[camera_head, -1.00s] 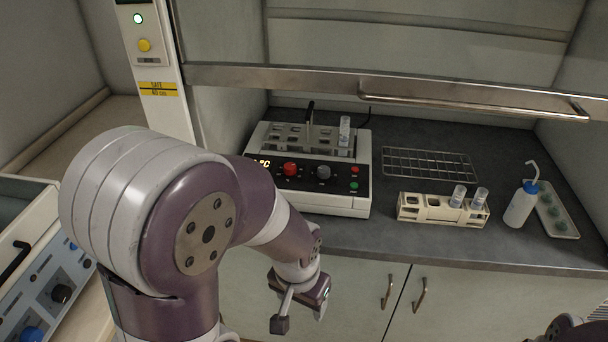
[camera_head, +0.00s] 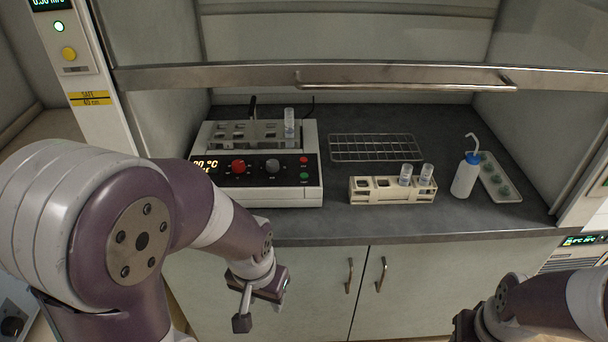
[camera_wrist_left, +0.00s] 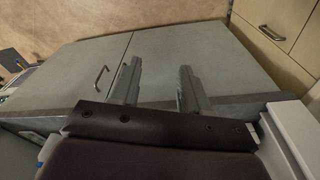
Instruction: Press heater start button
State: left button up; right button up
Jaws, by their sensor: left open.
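The heater (camera_head: 285,199) is a white block unit with a black front panel, on the fume hood worktop. Its panel carries a small green button (camera_head: 304,176) at the right, below a small red button (camera_head: 304,160); labels are too small to read. My left gripper (camera_head: 262,309) is open and empty, below and in front of the worktop edge, lower than the heater and apart from it. Its spread fingers also show in the left wrist view (camera_wrist_left: 158,72), against the cabinet doors. My right gripper (camera_head: 467,326) is mostly cut off at the lower edge; its fingers do not show.
A vial rack (camera_head: 391,194), wire rack (camera_head: 372,157) and wash bottle (camera_head: 465,178) stand to the right. The raised sash bar (camera_head: 230,75) crosses above the worktop.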

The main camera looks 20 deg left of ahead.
pick_arm(q)
grip_shut()
dwell(1.4)
